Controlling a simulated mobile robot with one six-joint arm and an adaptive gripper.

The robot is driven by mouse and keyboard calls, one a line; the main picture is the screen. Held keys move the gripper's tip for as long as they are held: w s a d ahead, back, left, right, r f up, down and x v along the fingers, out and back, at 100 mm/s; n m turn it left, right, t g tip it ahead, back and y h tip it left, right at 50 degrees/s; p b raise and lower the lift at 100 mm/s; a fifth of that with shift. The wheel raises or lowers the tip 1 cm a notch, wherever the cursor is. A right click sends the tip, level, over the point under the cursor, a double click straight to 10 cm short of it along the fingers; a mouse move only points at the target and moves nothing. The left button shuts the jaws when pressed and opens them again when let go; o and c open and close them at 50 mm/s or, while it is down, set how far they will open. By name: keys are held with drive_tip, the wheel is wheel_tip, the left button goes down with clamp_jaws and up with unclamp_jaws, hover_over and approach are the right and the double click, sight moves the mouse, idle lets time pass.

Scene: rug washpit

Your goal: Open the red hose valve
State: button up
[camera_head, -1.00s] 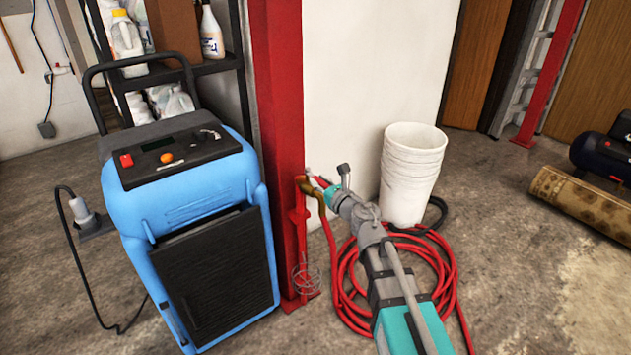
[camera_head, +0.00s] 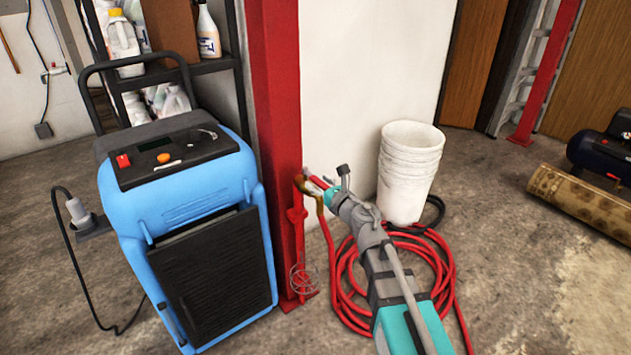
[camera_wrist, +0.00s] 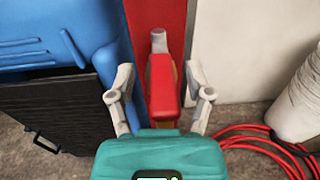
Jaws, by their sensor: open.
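The red valve handle (camera_wrist: 163,92) shows in the wrist view as a long red lever between my two grey fingers, with gaps on both sides. A grey pipe end (camera_wrist: 158,42) is just beyond it. In the head view the red handle (camera_head: 319,182) is small and partly hidden by my gripper, beside a brass-coloured fitting (camera_head: 300,185) at the red column. My gripper (camera_wrist: 159,82) is open around the handle, one finger on either side, with no clear contact. It also shows in the head view (camera_head: 326,188), close to the column.
A red column (camera_head: 275,110) stands behind the valve. A blue machine (camera_head: 190,200) is close on the left. A stack of white buckets (camera_head: 408,175) and a coiled red hose (camera_head: 440,270) are on the right. A rolled rug (camera_head: 580,197) lies farther right on open floor.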

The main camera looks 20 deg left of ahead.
drive_tip(key=v, duration=0.6)
drive_tip(key=shift+d, duration=0.2)
idle(0.4)
